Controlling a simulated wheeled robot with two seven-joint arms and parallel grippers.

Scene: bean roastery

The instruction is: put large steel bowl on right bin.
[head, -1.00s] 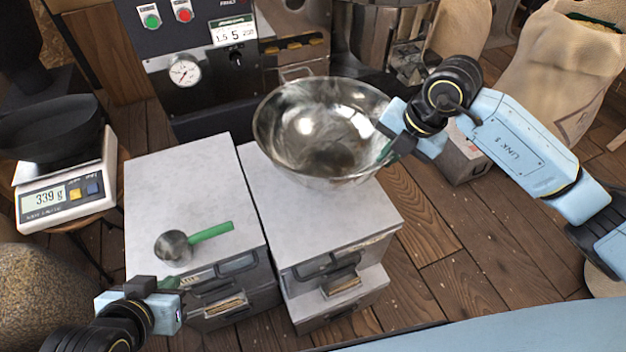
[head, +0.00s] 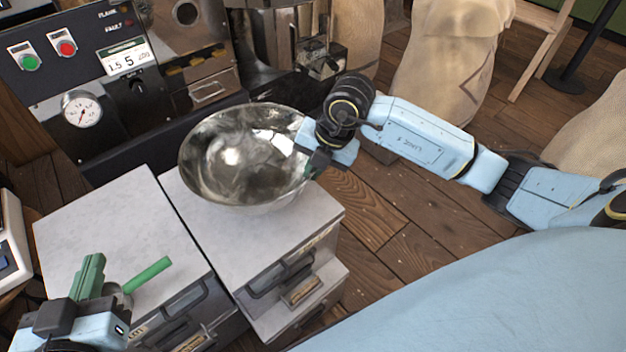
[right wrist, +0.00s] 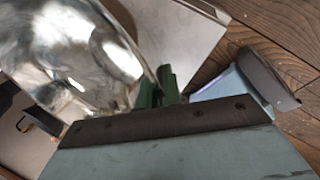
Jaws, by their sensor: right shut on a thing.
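The large steel bowl (head: 235,165) is upright over the rear part of the right bin (head: 318,213) in the head view. I cannot tell whether its base touches the bin top. My right gripper (head: 312,166) is shut on the bowl's right rim. In the right wrist view the bowl (right wrist: 70,50) fills the upper left, with the green fingers (right wrist: 157,92) at its rim. My left gripper (head: 95,268) is over the near part of the left bin (head: 115,215), in front of a green-handled scoop; its finger gap is unclear.
The scoop's green handle (head: 148,274) shows on the left bin; its cup is mostly hidden. A roaster panel (head: 85,65) stands behind the bins. A scale (head: 10,245) is at the left edge. Sacks (head: 450,60) stand at the back right. Wooden floor (head: 385,215) is clear right of the bins.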

